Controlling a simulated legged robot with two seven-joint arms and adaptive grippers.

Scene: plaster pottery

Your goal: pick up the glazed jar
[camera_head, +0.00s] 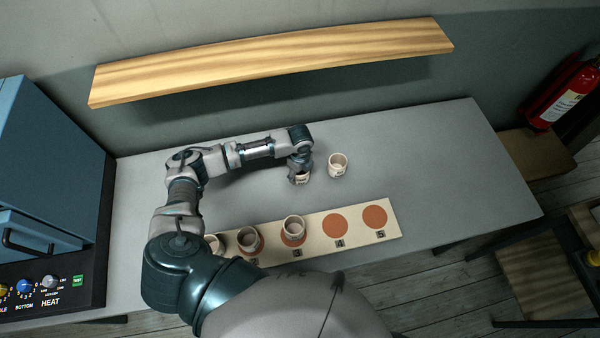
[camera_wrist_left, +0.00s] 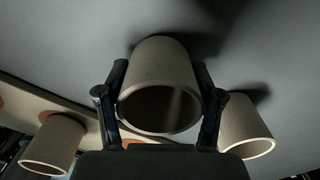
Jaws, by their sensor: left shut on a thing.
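My left gripper (camera_head: 300,172) is over the table's middle, shut on a cream jar (camera_head: 302,179). In the left wrist view the two fingers press on both sides of this jar (camera_wrist_left: 160,85), its dark open mouth facing the camera. I cannot tell whether it touches the table. A similar cream jar (camera_head: 338,166) stands upright just to the right, apart from the gripper; it also shows at the right of the left wrist view (camera_wrist_left: 246,128). The jars look alike, so I cannot tell a glaze. My right gripper is not in view.
A cream board (camera_head: 318,244) with reddish round spots lies in front, jars (camera_head: 294,226) on its left spots, spots 4 and 5 empty. A blue kiln-like box (camera_head: 45,170) stands left. A wooden shelf (camera_head: 270,60) overhangs the back. The grey table (camera_head: 440,160) is clear at right.

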